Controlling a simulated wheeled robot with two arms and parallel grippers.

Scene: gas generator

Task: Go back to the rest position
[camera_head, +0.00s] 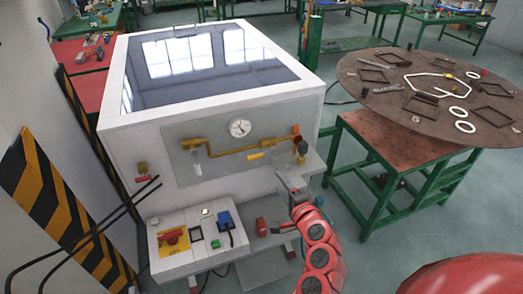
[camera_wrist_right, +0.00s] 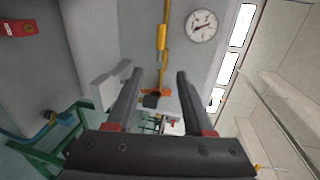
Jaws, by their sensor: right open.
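My right gripper (camera_head: 292,184) is in front of the right part of the white gas generator (camera_head: 115,150), below its small side shelf. Its red arm comes up from the bottom of the head view. In the right wrist view the two dark fingers of the right gripper (camera_wrist_right: 158,73) stand apart, with nothing held between them. Beyond them are the yellow pipe (camera_wrist_right: 163,35), an orange part with a dark end (camera_wrist_right: 152,95) and the round gauge (camera_wrist_right: 202,25). The gauge also shows in the head view (camera_head: 240,128). My left gripper is in neither view.
A control box (camera_head: 195,240) with a red switch juts out at the generator's lower front. A round brown table top (camera_head: 400,98) with several loose parts stands on a green frame at right. Black cables and striped panels (camera_head: 50,190) are at left. Floor shows between generator and table.

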